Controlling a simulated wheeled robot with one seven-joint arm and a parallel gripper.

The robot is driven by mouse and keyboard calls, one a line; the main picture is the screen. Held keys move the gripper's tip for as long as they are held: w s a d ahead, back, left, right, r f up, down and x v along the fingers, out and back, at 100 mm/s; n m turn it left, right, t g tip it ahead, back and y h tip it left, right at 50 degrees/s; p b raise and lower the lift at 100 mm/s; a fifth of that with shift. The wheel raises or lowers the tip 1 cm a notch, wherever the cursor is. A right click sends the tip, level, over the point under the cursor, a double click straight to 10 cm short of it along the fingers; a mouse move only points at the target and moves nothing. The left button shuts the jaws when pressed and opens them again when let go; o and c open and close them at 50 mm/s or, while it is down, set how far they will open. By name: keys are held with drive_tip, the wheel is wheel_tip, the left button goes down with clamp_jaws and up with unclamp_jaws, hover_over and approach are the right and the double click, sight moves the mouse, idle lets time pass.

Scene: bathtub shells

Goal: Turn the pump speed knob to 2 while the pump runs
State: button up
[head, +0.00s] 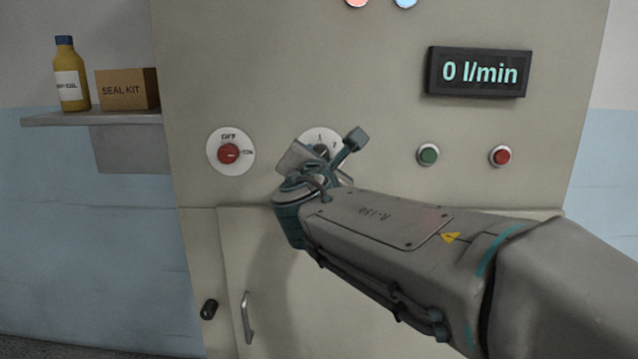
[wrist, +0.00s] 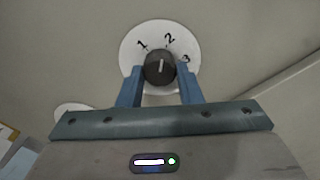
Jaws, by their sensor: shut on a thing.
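The speed knob (wrist: 160,67) is a dark round knob on a white dial (wrist: 131,48) marked 1, 2 and 3. In the wrist view its pale pointer line points nearly straight up, between 1 and 2, closer to 2. My gripper (wrist: 160,86) is shut on the knob, with one blue finger on each side. In the head view the dial (head: 312,136) is largely hidden behind my gripper (head: 322,153). The flow display (head: 479,72) reads 0 l/min.
Left of the dial is a red rotary switch (head: 228,154) marked OFF and ON; its setting is unclear. A green button (head: 428,155) and a red button (head: 500,156) sit to the right. A shelf (head: 85,119) holds a bottle (head: 70,80) and a seal kit box (head: 127,90).

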drive_tip(key=shift+f+m+b, duration=0.1)
drive_tip(key=shift+m+b, duration=1)
drive_tip(key=o, duration=1)
